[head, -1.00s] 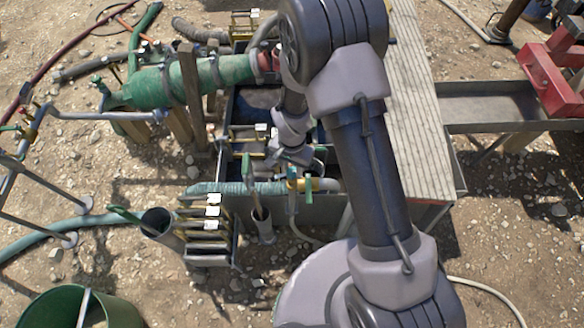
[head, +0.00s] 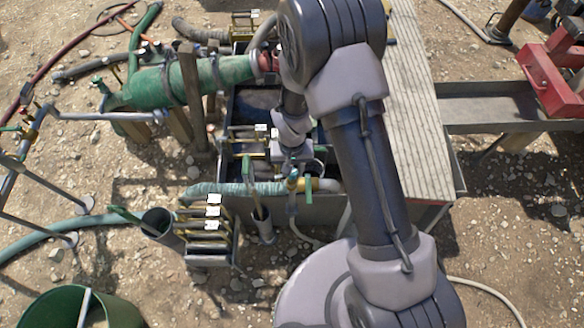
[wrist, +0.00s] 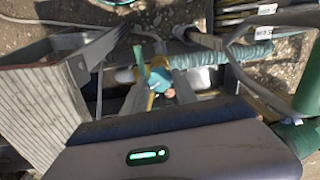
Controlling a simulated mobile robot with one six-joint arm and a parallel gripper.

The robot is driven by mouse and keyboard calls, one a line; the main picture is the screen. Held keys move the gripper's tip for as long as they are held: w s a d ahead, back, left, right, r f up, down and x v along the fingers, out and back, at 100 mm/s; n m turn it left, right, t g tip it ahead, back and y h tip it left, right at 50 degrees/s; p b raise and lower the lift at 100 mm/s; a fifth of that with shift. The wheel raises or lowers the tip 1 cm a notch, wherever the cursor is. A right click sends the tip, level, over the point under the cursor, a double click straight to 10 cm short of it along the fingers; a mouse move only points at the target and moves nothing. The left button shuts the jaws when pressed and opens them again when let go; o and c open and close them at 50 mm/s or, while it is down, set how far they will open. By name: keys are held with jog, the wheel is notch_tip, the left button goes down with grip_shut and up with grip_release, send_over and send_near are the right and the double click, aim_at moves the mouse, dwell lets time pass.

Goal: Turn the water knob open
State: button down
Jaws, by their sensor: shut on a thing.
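The water knob (wrist: 158,78) is a small teal handle on a brass valve in the wrist view. It sits beside the pale ribbed hose. A green lever (wrist: 139,60) stands just left of it. My gripper (wrist: 163,84) has one finger on each side of the knob and is shut on it, though the exact contact is partly hidden. In the head view the knob (head: 292,183) shows at the near edge of the tank, below my gripper (head: 292,172). The fingers are mostly hidden there.
The ribbed hose (head: 235,189) runs along the near side of the tank. A rack of brass-coloured bars (head: 208,240) stands to the left. A ridged board (head: 415,120) lies right of my arm. A large green pipe (head: 185,80) is at the back left.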

jog(key=n, duration=0.6)
jog(key=shift+p, duration=0.4)
jog(key=n+p, duration=0.1)
jog(key=n, duration=0.5)
dwell(0.3)
jog(key=c, duration=1)
grip_release()
notch_tip(320, 180, up, 18)
jog(key=p, duration=0.6)
jog(key=shift+f, duration=0.25)
